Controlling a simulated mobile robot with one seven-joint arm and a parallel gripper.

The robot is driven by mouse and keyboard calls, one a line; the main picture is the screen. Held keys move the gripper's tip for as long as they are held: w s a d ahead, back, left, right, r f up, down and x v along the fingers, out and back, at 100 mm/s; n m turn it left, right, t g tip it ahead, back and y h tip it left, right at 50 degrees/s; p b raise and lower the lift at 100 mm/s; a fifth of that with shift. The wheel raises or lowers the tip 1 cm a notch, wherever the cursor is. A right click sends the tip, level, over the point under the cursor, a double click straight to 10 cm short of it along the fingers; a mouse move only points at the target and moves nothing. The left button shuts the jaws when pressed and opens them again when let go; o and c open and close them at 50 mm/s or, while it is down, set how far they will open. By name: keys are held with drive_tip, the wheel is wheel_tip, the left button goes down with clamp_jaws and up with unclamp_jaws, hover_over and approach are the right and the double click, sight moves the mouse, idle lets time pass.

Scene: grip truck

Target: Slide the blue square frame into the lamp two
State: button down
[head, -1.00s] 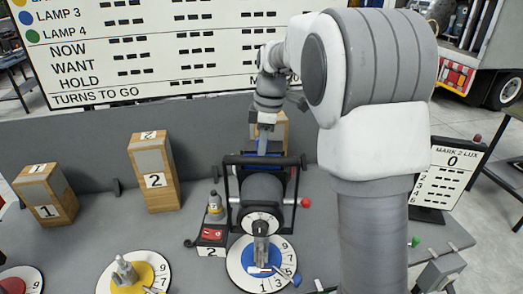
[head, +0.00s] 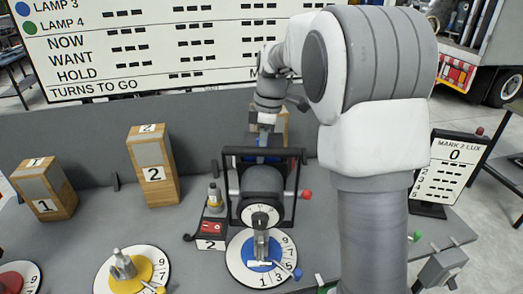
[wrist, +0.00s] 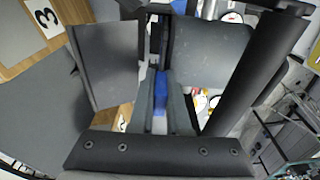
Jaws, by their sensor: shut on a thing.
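Lamp two (head: 262,183) is a dark cylindrical lamp in a black yoke, with a plate marked 2 (head: 211,245) at its left. My gripper (head: 264,136) is behind and above the lamp at the yoke's top bar, pointing down. In the wrist view my gripper (wrist: 160,112) is shut on the blue square frame (wrist: 160,88), which shows as a narrow blue strip between the fingers, among the dark plates of the lamp. The frame's lower part is hidden, and I cannot tell how deep it sits.
Wooden blocks marked 1 (head: 44,190) and 2 (head: 153,168) stand at the left; another is partly hidden behind my gripper. A blue dial (head: 262,262) lies before the lamp, a yellow dial (head: 132,272) left of it. A red knob (head: 306,194) sticks out right of the yoke.

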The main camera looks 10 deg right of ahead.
drive_tip(key=c, duration=0.8)
unclamp_jaws()
drive_tip(key=shift+f, duration=0.2)
drive_tip(key=o, duration=0.3)
drive_tip(key=shift+r, duration=0.25)
drive_tip(key=shift+w+r+p, duration=0.1)
drive_tip(key=shift+r+p, duration=0.75)
drive_tip(key=shift+r, duration=0.1)
drive_tip(key=shift+r+p, duration=1.55)
drive_tip(key=shift+r, duration=0.4)
